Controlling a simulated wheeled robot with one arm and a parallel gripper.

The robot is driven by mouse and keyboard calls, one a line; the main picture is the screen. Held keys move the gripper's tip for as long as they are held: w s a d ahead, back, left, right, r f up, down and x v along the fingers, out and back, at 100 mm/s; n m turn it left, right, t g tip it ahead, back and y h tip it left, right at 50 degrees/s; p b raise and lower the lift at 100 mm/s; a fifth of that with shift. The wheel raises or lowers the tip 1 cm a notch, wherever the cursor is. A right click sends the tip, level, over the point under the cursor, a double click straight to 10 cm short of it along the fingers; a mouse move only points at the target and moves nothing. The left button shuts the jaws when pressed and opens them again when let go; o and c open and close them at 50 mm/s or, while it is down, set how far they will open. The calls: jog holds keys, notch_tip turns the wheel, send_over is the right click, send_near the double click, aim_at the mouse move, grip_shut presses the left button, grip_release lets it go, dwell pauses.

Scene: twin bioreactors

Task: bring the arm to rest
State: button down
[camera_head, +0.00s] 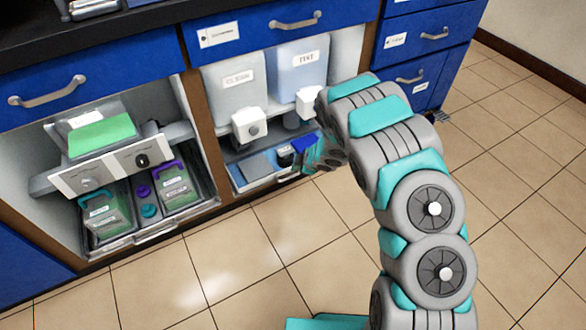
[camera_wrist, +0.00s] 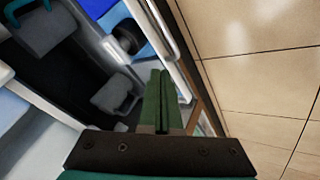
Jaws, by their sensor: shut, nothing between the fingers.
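My arm rises from the lower right of the head view and bends left toward the right cabinet bay. My gripper (camera_head: 312,158) is small and partly blurred there, in front of the low blue tray (camera_head: 238,178). In the wrist view my gripper (camera_wrist: 160,75) shows two green fingers lying together, shut and empty. Beyond them are the cabinet's pale front edge and dark grey parts inside. I cannot tell whether the fingers touch anything.
The right bay holds a CLEAN tank (camera_head: 237,84) and a second labelled tank (camera_head: 301,65), close to my arm. The left bay holds a control box (camera_head: 80,180) and two teal- and purple-handled containers. Blue drawers (camera_head: 430,30) stand at right. The tiled floor (camera_head: 270,255) is clear.

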jog(key=shift+s+d+r, duration=0.15)
jog(key=shift+r, duration=0.05)
jog(key=d+r+m+t+h, duration=0.2)
jog(key=d+r+m+h, duration=0.5)
jog(key=d+r, duration=1.2)
jog(key=s+d+r+m+g+h, duration=0.2)
jog(key=s+d+r+m, duration=0.2)
jog(key=s+d+r, duration=0.3)
jog(key=s+d+r+m+g, duration=0.1)
jog(key=s+r+m+g, duration=0.15)
jog(key=s, duration=0.65)
jog(key=s+d+r+m+g, duration=0.1)
jog(key=s+r+m, duration=0.15)
jog(key=s, duration=0.75)
jog(key=s+a+m+g+y, duration=0.1)
jog(key=s+a, duration=0.3)
jog(key=s, duration=0.6)
jog(key=s+a+r+m+g+y, duration=0.1)
jog(key=s+a, duration=0.3)
jog(key=s, duration=0.7)
jog(key=shift+a+r+g+y, duration=0.25)
jog(key=shift+a+g+y, duration=0.1)
jog(key=shift+g+y, duration=0.45)
